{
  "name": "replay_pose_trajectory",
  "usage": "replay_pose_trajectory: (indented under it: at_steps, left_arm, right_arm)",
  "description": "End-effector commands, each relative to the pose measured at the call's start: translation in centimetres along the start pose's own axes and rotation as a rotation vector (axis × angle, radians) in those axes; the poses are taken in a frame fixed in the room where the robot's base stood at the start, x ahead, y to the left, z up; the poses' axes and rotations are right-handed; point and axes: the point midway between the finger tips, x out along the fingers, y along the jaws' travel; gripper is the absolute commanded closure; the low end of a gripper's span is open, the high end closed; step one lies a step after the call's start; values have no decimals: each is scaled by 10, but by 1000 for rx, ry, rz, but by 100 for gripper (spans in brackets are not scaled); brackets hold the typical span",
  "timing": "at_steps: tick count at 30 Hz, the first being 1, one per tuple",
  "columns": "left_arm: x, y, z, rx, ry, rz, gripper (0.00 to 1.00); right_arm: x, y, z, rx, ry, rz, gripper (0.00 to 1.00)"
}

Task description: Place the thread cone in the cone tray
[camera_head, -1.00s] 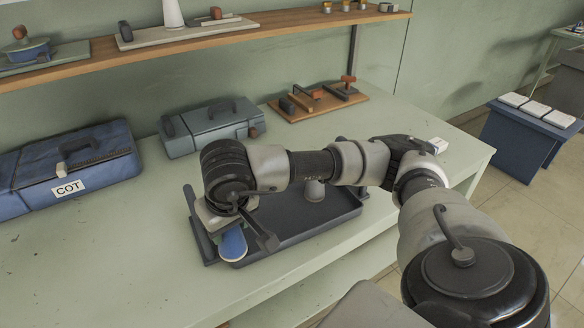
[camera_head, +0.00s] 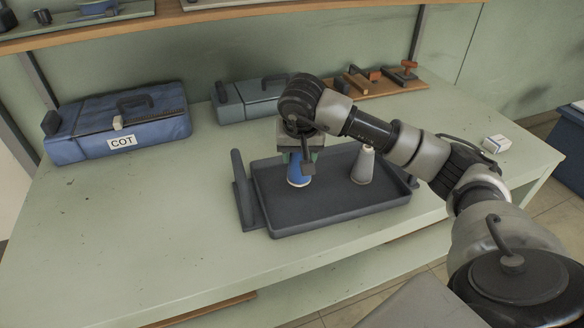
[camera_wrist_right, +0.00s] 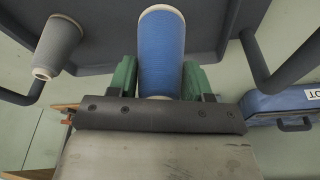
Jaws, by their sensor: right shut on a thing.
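The blue thread cone (camera_head: 298,172) is in my right gripper (camera_head: 300,158), over the left part of the dark cone tray (camera_head: 330,218) in the head view. In the right wrist view the blue cone (camera_wrist_right: 162,50) stands between the green fingers of my right gripper (camera_wrist_right: 161,80), which is shut on it. Its lower end is close to the tray floor; I cannot tell whether it touches. A grey cone (camera_head: 363,166) stands upright in the tray to the right, and it also shows in the right wrist view (camera_wrist_right: 58,45). My left gripper is not in view.
A blue case marked COT (camera_head: 120,122) lies at the left of the pale green table (camera_head: 130,220). A grey case (camera_head: 248,98) and a wooden board with tools (camera_head: 375,85) lie behind the tray. A small white box (camera_head: 495,144) is at the right. The front left table is clear.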

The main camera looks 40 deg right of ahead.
Motion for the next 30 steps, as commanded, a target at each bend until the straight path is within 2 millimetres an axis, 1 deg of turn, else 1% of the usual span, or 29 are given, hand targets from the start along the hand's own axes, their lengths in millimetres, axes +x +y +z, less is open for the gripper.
replay_pose_trajectory:
  at_steps: [1, 5, 8, 12, 15, 29, 30]
  left_arm:
    - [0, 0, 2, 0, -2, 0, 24]
    - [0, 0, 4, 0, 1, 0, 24]
    - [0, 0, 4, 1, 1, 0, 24]
    - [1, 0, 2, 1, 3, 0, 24]
    - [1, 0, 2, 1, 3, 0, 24]
    - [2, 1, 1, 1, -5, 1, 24]
    - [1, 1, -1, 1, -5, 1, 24]
  right_arm:
    - [5, -9, 0, -1, -3, -2, 78]
    - [12, -20, 1, 0, -1, 0, 78]
    - [19, -22, 3, 0, -2, 2, 78]
    - [40, -22, 9, 0, -4, 2, 78]
    - [50, -22, 11, 0, -2, 1, 78]
    - [54, -22, 12, 0, 1, 0, 78]
    - [55, -22, 12, 0, 0, 0, 49]
